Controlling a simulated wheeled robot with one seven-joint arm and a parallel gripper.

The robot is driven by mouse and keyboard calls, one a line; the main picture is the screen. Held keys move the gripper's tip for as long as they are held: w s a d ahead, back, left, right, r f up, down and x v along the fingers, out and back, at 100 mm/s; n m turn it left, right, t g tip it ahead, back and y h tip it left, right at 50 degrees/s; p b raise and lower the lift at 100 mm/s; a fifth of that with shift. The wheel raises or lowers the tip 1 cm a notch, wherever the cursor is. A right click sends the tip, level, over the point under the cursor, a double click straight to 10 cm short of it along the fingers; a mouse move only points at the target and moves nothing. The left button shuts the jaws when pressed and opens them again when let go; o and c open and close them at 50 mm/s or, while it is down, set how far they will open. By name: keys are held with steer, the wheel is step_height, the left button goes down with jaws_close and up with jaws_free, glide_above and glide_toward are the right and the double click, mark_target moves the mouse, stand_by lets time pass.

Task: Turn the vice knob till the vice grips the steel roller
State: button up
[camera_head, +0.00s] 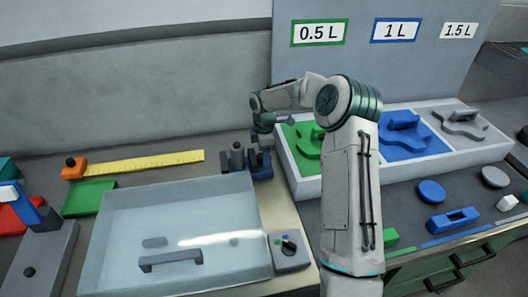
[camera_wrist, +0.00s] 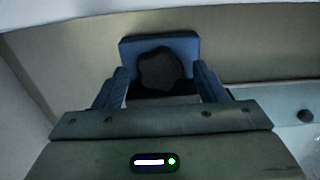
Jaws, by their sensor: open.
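The blue vice (camera_head: 262,172) stands on the bench behind the clear-lidded box, partly hidden by my gripper (camera_head: 264,140). Dark grey upright parts show at its left; I cannot tell whether one is the steel roller. In the wrist view, the vice's blue block (camera_wrist: 188,46) faces me with a dark, lobed knob (camera_wrist: 159,70) on it. My gripper (camera_wrist: 160,76) is open, one finger on each side of the knob. I see gaps between the fingers and the knob. The vice jaws and any grip on the roller are hidden in the wrist view.
The clear-lidded box (camera_head: 115,222) fills the front middle, with a small dial panel (camera_head: 290,250) at its right. A white tray (camera_head: 309,187) with green, blue and grey sections stands right of the vice. A yellow ruler (camera_head: 145,163) lies at the left. A wall rises behind.

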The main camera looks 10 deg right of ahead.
steer(key=shift+f, duration=0.15)
steer(key=c, duration=1)
steer(key=shift+m, duration=0.3)
steer(key=shift+m+b, duration=0.85)
steer(key=shift+m, duration=0.35)
steer(key=shift+m+b, duration=0.6)
steer(key=shift+m, duration=0.9)
